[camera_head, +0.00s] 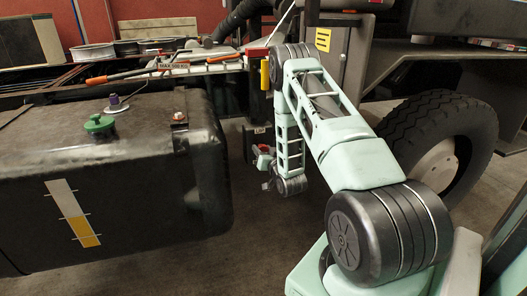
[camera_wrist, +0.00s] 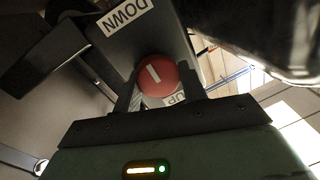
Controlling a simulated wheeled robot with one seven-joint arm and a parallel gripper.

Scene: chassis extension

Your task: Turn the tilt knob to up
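The red round tilt knob (camera_wrist: 168,78) shows in the wrist view with a short white line on its face. The line lies off centre, toward the upper left, on the DOWN side. The DOWN label (camera_wrist: 128,15) is above the knob, and the UP label (camera_wrist: 174,100) is below right, partly covered by my gripper. My gripper (camera_wrist: 160,88) is open, with one dark finger on each side of the knob. I cannot tell whether either finger touches it. In the head view my arm reaches down beside the truck, and the knob cannot be clearly made out.
A black tank (camera_head: 130,150) with a green cap (camera_head: 99,123) stands left of my arm. A large tyre (camera_head: 440,125) is to the right. Tools and hoses lie on the frame above. Some floor (camera_head: 270,235) is clear between tank and arm.

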